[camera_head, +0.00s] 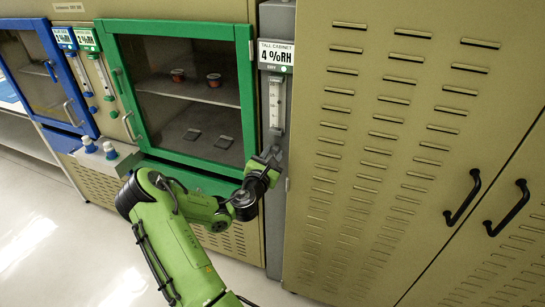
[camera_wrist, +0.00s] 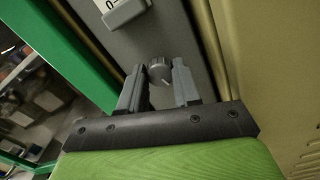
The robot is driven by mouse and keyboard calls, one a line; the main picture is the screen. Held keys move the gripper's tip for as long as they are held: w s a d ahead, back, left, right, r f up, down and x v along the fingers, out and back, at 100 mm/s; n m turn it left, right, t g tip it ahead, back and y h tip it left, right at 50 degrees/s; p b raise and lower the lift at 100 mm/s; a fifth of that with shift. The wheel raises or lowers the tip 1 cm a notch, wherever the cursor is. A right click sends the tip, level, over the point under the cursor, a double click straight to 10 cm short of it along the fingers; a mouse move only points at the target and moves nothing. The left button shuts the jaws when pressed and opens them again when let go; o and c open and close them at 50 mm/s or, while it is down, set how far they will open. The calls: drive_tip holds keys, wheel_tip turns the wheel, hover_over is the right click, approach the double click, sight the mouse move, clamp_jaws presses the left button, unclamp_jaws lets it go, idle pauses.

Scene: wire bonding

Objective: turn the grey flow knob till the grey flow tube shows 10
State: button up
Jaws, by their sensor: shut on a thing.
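The grey flow knob (camera_wrist: 160,72) is on the grey panel and shows in the wrist view between the two fingers of my gripper (camera_wrist: 159,80). The gripper is shut on the knob. In the head view my gripper (camera_head: 268,160) reaches the grey panel just below the flow tube, and the knob is hidden behind it. The grey flow tube (camera_head: 276,103) is a narrow upright scale under a display reading 4 %RH. Its float level is too small to read. The wrist view shows only the tube's lower end block (camera_wrist: 122,12).
A green-framed glass cabinet (camera_head: 182,95) is left of the grey panel, with small red parts on its shelf. A tall beige cabinet (camera_head: 400,130) with black handles stands on the right. Blue and green flow tubes (camera_head: 103,72) are at left. The floor at front left is clear.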

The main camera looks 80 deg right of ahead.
drive_tip(key=m+b, duration=0.2)
drive_tip(key=m, duration=0.2)
drive_tip(key=shift+f+m, duration=0.15)
drive_tip(key=shift+m, duration=0.15)
drive_tip(key=shift+m+b, duration=1.3)
drive_tip(key=shift+m, duration=1)
drive_tip(key=o, duration=1.1)
drive_tip(key=shift+c, duration=0.2)
